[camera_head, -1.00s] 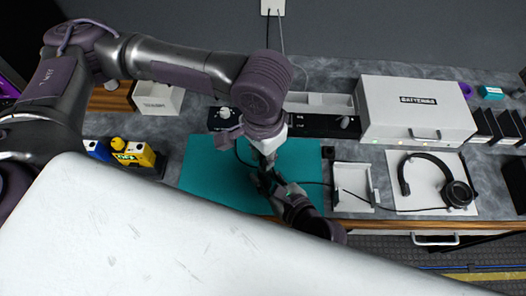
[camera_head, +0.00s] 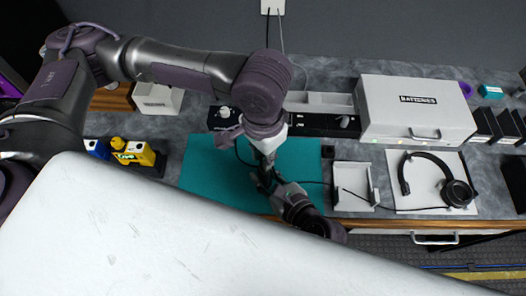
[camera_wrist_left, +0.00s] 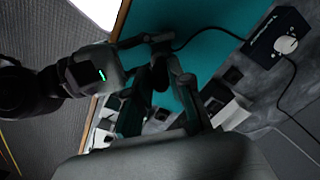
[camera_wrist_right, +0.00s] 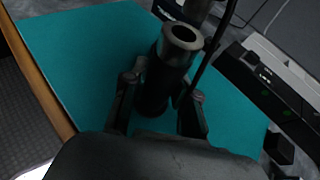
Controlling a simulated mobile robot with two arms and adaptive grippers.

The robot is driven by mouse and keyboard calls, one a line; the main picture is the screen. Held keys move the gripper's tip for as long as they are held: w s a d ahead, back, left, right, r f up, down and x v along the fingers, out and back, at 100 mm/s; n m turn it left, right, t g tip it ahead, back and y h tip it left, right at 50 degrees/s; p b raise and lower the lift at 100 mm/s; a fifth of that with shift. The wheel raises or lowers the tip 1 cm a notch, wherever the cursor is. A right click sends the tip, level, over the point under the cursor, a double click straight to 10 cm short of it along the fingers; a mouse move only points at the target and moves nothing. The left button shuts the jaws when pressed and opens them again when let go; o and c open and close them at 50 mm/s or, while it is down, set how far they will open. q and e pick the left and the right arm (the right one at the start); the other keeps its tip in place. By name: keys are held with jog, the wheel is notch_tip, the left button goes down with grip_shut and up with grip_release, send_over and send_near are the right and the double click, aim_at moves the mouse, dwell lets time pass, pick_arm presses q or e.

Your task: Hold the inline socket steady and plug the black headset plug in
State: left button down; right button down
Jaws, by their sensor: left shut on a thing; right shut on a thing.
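In the right wrist view my right gripper (camera_wrist_right: 158,104) is shut around a black cylinder with a round open bore at its top, which looks like the inline socket (camera_wrist_right: 168,66). It stands roughly upright, slightly tilted, above the teal mat. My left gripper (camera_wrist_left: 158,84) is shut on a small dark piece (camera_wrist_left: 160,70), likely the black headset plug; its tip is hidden. In the head view the left gripper (camera_head: 264,178) comes down from above, close to the right gripper (camera_head: 275,188). Fingers hide both parts there, so I cannot tell whether they touch.
The teal mat (camera_head: 210,172) lies below the grippers. A headset (camera_head: 457,192) lies at right, its cable crossing a white tray (camera_head: 352,205). A black knob box (camera_head: 222,117) with a cable stands behind the mat. A battery case (camera_head: 412,112) stands back right.

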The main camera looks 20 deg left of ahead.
pick_arm(q)
jog(key=shift+f, duration=1.1)
jog(key=c, duration=1)
grip_release()
notch_tip(320, 180, up, 12)
jog(key=shift+f, duration=0.1)
pick_arm(e)
jog(key=c, duration=0.8)
grip_release()
